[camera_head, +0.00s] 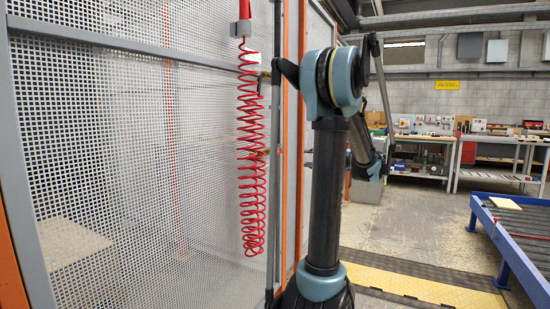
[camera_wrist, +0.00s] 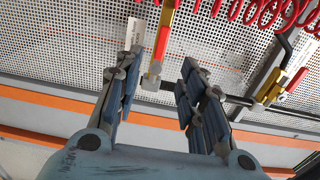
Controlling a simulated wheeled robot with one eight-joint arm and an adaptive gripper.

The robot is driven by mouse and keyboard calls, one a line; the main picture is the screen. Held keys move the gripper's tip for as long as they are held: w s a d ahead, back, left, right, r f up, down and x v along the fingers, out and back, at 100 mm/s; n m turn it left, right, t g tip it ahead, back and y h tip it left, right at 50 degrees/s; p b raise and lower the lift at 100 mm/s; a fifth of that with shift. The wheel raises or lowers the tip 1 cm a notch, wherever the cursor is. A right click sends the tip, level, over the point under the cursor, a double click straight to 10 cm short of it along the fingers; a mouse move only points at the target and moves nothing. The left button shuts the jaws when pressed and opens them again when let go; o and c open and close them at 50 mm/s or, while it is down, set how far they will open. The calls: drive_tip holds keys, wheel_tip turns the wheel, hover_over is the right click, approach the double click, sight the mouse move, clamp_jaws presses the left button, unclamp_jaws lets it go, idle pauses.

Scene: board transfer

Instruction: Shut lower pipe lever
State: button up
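A red lever (camera_wrist: 161,42) stands up from that valve, roughly between the fingertips. The fingers look apart from the lever. A second brass valve (camera_wrist: 268,88) with a red handle (camera_wrist: 297,79) sits to the right on the dark pipe (camera_wrist: 238,100). I cannot tell for sure which valve is the lower one. In the head view my arm stands in front of the pipe, and my gripper is hidden.
A red coiled hose (camera_head: 250,150) hangs by the perforated panel (camera_head: 130,150); its coils show at the top right of the wrist view (camera_wrist: 262,12). An orange post (camera_head: 291,130) stands behind. Workbenches (camera_head: 490,165) and a blue-framed roller table (camera_head: 515,225) are at the right, with open floor between.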

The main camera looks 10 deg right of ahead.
sight(277, 154)
drive_tip(key=x, duration=1.7)
drive_tip(key=shift+w+r, duration=0.15)
drive_tip(key=shift+r, duration=0.15)
drive_tip(key=shift+c, duration=0.3)
clamp_jaws()
